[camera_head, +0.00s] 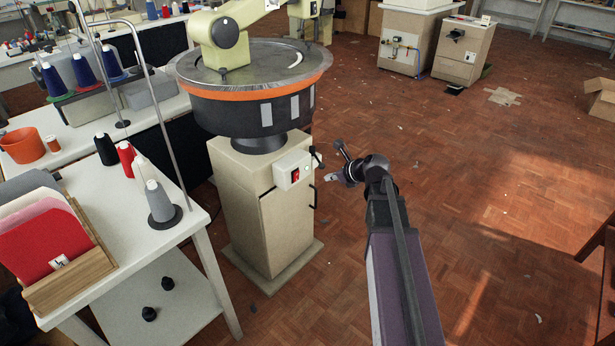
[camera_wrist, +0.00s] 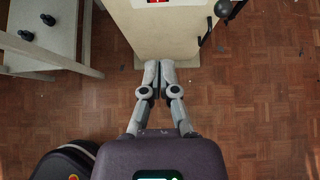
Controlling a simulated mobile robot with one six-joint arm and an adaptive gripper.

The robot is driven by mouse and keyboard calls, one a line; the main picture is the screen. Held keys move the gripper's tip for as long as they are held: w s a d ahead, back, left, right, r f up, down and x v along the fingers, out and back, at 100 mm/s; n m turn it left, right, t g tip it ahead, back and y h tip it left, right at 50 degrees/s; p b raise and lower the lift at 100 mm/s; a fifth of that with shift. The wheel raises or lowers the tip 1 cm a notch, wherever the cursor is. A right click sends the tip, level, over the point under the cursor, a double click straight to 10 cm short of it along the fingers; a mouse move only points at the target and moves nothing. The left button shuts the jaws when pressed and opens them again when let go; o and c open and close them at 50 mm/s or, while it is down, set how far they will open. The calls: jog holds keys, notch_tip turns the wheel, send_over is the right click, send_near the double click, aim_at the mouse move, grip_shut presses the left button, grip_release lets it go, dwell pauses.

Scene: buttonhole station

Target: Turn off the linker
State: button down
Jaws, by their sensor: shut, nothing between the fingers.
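The linker (camera_head: 255,100) is a round dark drum with an orange band on a beige pedestal. A pale switch box (camera_head: 293,170) with a red switch (camera_head: 296,173) is on the pedestal's upper side. In the wrist view the pedestal (camera_wrist: 165,38) fills the top centre, and part of the red switch (camera_wrist: 158,1) shows at the top edge. My gripper (camera_head: 329,178) is right of the switch box, apart from it in the head view. In the wrist view my gripper (camera_wrist: 159,68) has its fingertips together and empty, at the pedestal's lower edge in the picture.
A dark lever with a ball knob (camera_wrist: 226,8) sticks out right of the switch. The parquet floor (camera_head: 480,200) at right is mostly clear.

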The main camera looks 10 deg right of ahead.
jog(key=shift+w+f, duration=0.1)
jog(key=b, duration=0.6)
send_near(298, 176)
jog(key=x, duration=0.5)
jog(key=shift+f, duration=0.55)
jog(key=shift+w+a, duration=0.45)
jog(key=shift+a, duration=0.05)
jog(key=shift+d+r+p, duration=0.15)
jog(key=shift+d+p, duration=0.1)
jog(key=shift+p, duration=0.15)
